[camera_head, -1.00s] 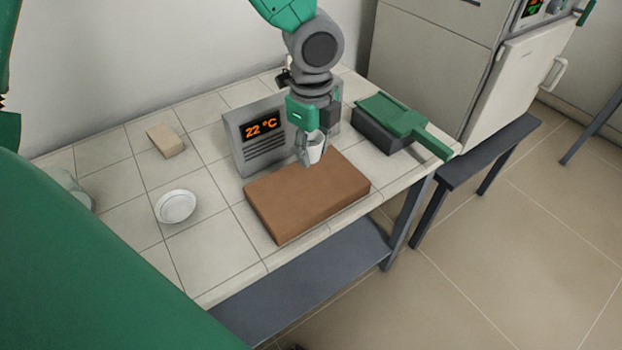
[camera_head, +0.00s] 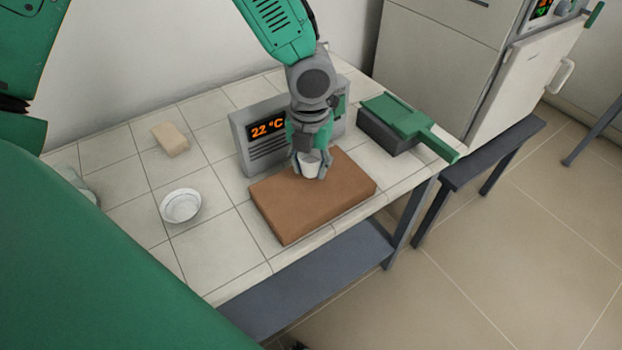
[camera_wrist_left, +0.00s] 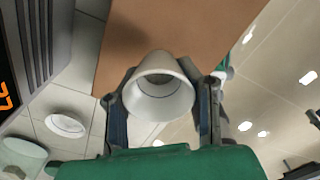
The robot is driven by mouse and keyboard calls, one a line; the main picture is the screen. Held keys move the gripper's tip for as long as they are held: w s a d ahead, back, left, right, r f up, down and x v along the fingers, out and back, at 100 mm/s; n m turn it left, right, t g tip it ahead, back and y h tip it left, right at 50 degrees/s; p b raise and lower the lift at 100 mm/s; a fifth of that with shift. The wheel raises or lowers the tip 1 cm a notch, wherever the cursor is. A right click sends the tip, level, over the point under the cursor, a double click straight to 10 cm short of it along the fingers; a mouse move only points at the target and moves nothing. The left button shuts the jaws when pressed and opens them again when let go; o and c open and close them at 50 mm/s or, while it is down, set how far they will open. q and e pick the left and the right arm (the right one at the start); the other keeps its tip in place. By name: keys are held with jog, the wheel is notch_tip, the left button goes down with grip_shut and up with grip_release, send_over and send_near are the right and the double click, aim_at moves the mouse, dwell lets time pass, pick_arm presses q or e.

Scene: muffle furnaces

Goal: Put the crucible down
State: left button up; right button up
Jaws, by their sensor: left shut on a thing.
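The crucible (camera_head: 309,166) is a small white cup. My left gripper (camera_head: 309,170) is shut on it, over the back part of a brown slab (camera_head: 310,209) on the tiled table. In the left wrist view the crucible (camera_wrist_left: 160,88) sits between both fingers, its round opening toward the camera. The brown slab (camera_wrist_left: 170,28) lies beyond it there. I cannot tell whether the crucible's base touches the slab. My right gripper is not in view.
A grey box with a "22 °C" display (camera_head: 255,148) stands right behind the slab. A white dish (camera_head: 181,206) and a beige block (camera_head: 170,139) lie to the left. A green-topped dark object (camera_head: 395,125) is at right, near a furnace (camera_head: 521,68) with its door open.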

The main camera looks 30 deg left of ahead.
aim_at(311, 185)
pick_arm(q)
jog(key=shift+f, duration=0.35)
jog(key=f, duration=0.1)
jog(key=d+f, duration=0.1)
jog(key=f, duration=0.1)
jog(key=shift+b, duration=0.35)
jog(key=shift+d, duration=0.1)
jog(key=o, duration=1.2)
jog(key=shift+s+a+f, duration=0.1)
jog(key=shift+a, duration=0.2)
jog(key=shift+a+f, duration=0.1)
jog(key=shift+a, duration=0.1)
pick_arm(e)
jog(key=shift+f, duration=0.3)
